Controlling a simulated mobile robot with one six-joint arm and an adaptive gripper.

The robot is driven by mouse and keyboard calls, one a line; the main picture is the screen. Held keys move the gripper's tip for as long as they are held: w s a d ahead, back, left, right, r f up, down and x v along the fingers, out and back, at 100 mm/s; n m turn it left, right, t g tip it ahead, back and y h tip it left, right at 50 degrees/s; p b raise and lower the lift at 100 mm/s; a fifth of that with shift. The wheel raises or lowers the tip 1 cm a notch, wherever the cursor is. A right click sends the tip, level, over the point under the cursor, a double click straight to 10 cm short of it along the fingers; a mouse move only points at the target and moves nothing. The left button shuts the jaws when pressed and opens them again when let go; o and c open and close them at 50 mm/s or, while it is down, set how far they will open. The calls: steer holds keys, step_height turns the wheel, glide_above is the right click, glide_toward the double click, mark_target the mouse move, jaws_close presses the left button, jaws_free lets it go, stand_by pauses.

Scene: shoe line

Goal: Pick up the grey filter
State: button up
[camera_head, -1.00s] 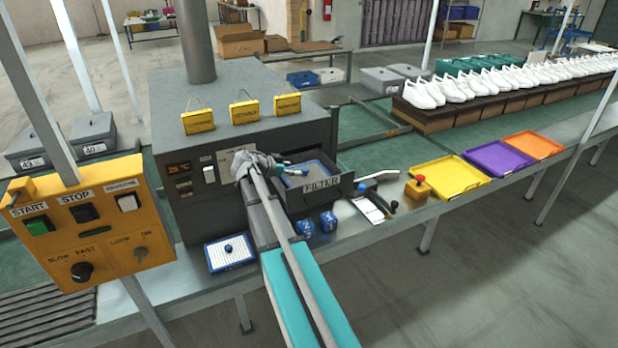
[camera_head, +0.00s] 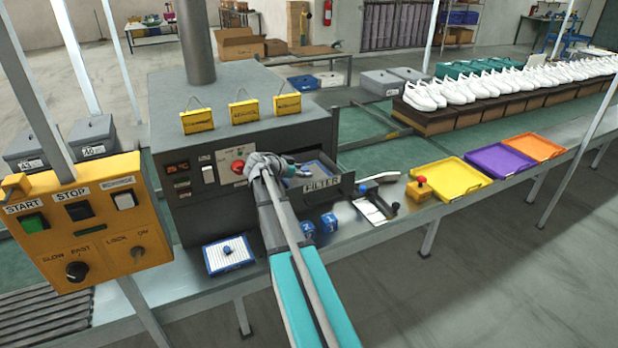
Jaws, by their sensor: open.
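The open drawer labelled FILTER (camera_head: 321,184) sticks out from the front of the dark grey machine. A grey panel with a blue edge (camera_head: 322,165), which looks like the grey filter, lies inside it and is partly hidden by my arm. My gripper (camera_head: 304,170) is over the left part of the drawer, small in view and partly hidden by my wrist. It is open, and I cannot tell whether it touches the filter.
A clipboard (camera_head: 373,209), a handled tool and a yellow box with a red button (camera_head: 419,189) lie farther right. Yellow (camera_head: 450,180), purple and orange trays follow along the edge.

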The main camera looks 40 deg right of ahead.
jaws_close()
steer(key=shift+r, duration=0.2)
stand_by(0.4)
step_height(320, 180, up, 3)
steer(key=p, duration=0.3)
steer(key=s+a+r+p, duration=0.6)
steer(key=s+r+p, duration=0.3)
steer(key=s, duration=0.3)
steer(key=shift+s+a+r+p, duration=0.2)
steer(key=shift+a+r+p, duration=0.1)
steer(key=shift+p, duration=0.2)
